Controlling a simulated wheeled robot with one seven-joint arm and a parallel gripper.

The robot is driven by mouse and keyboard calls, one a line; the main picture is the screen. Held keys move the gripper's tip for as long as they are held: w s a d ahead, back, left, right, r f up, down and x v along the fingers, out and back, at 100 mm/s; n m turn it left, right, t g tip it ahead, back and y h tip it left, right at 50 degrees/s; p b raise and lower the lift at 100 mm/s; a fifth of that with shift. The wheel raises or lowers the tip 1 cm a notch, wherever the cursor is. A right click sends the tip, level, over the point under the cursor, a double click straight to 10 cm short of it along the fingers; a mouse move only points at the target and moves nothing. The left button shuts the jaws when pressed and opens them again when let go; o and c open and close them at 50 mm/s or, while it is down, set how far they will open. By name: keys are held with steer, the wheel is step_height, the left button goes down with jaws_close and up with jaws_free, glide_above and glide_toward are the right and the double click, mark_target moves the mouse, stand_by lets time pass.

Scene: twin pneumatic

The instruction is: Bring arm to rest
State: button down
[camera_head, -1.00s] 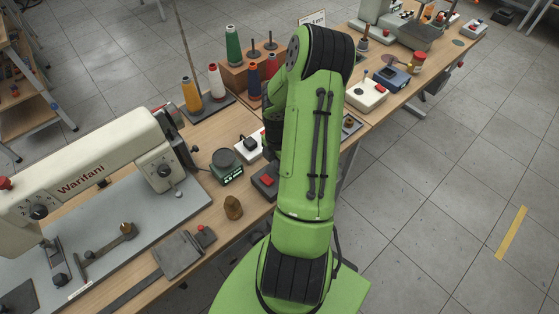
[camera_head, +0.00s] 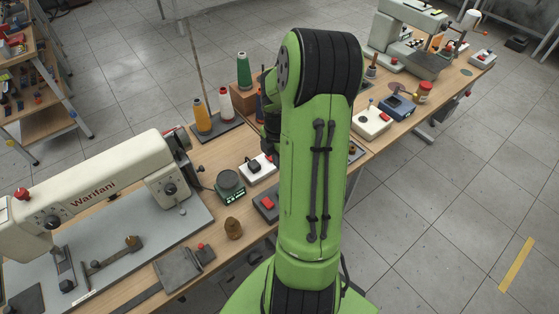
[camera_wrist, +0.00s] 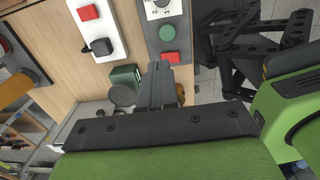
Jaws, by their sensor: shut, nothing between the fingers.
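My green arm rises through the middle of the head view, in front of the wooden workbench (camera_head: 215,150). It hides part of the bench and the things behind it. In the wrist view my gripper (camera_wrist: 160,72) shows as dark grey fingers, closed together with nothing between them. The fingertips are near a grey control box with a red button (camera_wrist: 170,58). I cannot tell the distance between them. In the head view the gripper is hidden behind the arm.
A Warifani sewing machine (camera_head: 95,190) stands at the left of the bench. Thread cones (camera_head: 201,112), a green-based round device (camera_head: 230,186) and a brown knob-like piece (camera_head: 233,228) stand close to the arm. A second machine (camera_head: 405,40) is at the back right.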

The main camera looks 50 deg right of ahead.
steer(key=shift+s, duration=0.1)
steer(key=w+a+r+m+t+h, duration=0.15)
steer(key=a+r+m, duration=0.45)
steer(key=a+r, duration=0.7)
steer(key=s+a+r+m+t+y, duration=0.2)
steer(key=s+a+r+m+t, duration=0.2)
steer(key=s+a+m, duration=0.5)
steer(key=s+a+r, duration=0.1)
steer(key=a+r, duration=0.1)
steer(key=a, duration=0.1)
steer(key=shift+s, duration=0.4)
